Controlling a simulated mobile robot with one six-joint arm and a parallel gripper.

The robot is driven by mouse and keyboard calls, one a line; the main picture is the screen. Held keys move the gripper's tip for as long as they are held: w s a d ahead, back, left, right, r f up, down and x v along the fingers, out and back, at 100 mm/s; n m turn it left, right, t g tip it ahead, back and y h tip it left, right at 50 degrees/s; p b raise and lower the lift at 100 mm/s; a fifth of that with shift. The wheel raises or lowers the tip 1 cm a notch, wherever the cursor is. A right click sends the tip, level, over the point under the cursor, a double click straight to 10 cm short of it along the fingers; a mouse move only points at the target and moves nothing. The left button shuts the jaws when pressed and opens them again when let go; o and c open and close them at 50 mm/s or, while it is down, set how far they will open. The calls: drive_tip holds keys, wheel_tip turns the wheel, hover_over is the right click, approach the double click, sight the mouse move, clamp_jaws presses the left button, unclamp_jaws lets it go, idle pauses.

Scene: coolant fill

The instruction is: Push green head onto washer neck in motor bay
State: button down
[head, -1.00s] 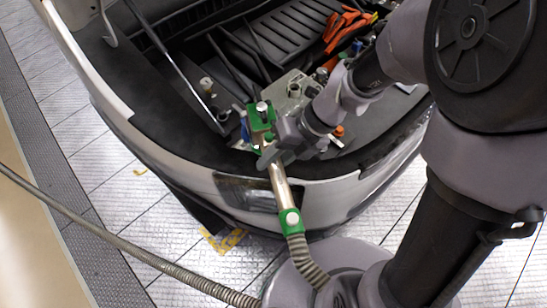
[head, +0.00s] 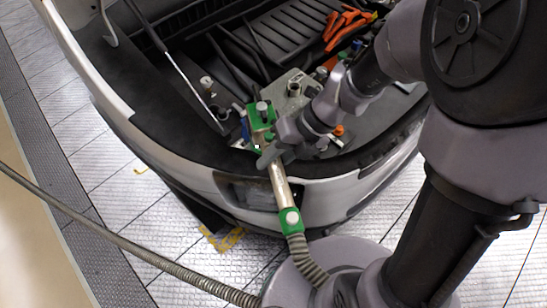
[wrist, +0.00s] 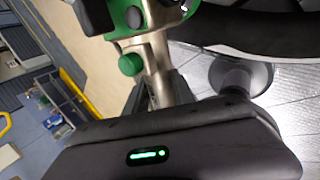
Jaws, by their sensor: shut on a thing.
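The green head (head: 262,114) sits at the top of a metal filling tube (head: 280,186) above the front edge of the open motor bay. My gripper (head: 271,157) is shut on the tube just below the head. In the wrist view the green head (wrist: 165,10) is at the top, cut by the frame edge, and the metal tube (wrist: 158,75) runs down between the fingers. A small neck (head: 223,114) shows in the bay just left of the head. I cannot tell whether it is the washer neck, or whether the head touches any neck.
A corrugated hose (head: 305,258) hangs from the tube and runs left across the floor. The pale bumper (head: 330,190) lies under the gripper. Orange cables (head: 345,27) and a metal unit (head: 293,90) fill the bay to the right. A prop rod (head: 185,75) rises on the left.

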drive_tip(key=shift+f+b, duration=1.1)
drive_tip(key=shift+f, duration=0.65)
drive_tip(key=c, duration=1)
unclamp_jaws()
drive_tip(key=shift+o, duration=0.2)
drive_tip(key=p+v, duration=0.7)
drive_tip(key=v, duration=1)
drive_tip(key=shift+r, duration=0.2)
